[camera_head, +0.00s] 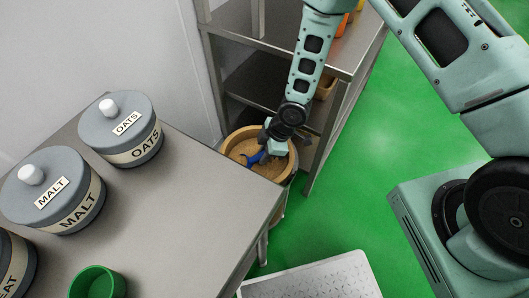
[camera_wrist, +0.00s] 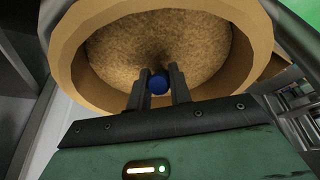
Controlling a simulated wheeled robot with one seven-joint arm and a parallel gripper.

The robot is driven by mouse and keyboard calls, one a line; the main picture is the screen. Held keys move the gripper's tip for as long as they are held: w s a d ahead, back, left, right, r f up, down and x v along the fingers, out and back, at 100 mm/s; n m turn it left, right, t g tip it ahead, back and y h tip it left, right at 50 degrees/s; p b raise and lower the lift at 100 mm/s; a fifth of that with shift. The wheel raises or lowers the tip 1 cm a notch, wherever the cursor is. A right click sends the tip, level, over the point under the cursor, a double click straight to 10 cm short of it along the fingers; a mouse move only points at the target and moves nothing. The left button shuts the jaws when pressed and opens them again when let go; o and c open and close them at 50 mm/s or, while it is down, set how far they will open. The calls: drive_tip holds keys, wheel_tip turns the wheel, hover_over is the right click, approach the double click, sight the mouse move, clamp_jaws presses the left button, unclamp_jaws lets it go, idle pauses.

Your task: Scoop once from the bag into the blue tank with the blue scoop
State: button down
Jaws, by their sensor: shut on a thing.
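The blue scoop (camera_head: 254,158) is at the mouth of the open tan bag (camera_head: 231,146), which stands on the floor past the metal table. My gripper (camera_head: 266,146) reaches down into the bag's opening from above. In the wrist view my gripper (camera_wrist: 159,88) is shut on the scoop's blue handle (camera_wrist: 158,82). The bag's rim (camera_wrist: 254,45) surrounds brown grainy contents (camera_wrist: 150,40) beyond the fingers. The scoop's bowl is hidden in the wrist view, so I cannot tell how full it is. The blue tank is not in view.
The metal table (camera_head: 180,190) bears grey canisters labelled OATS (camera_head: 128,140) and MALT (camera_head: 58,200), and a green cup (camera_head: 98,284). A metal shelf (camera_head: 335,50) stands close behind the bag. Green floor (camera_head: 360,190) is open on the right.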

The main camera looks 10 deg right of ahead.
drive_tip(key=shift+r, duration=0.1)
drive_tip(key=shift+r+p, duration=4)
drive_tip(key=shift+r, duration=1.05)
drive_tip(key=shift+d+r+y+p, duration=0.15)
drive_tip(key=shift+r+y+p, duration=0.25)
drive_tip(key=shift+y, duration=0.3)
wheel_tip(320, 180, up, 4)
drive_tip(key=t+y, duration=0.1)
drive_tip(key=y, duration=0.5)
drive_tip(key=shift+r+y, duration=0.1)
drive_tip(key=shift+y, duration=0.2)
drive_tip(key=shift+s, duration=0.1)
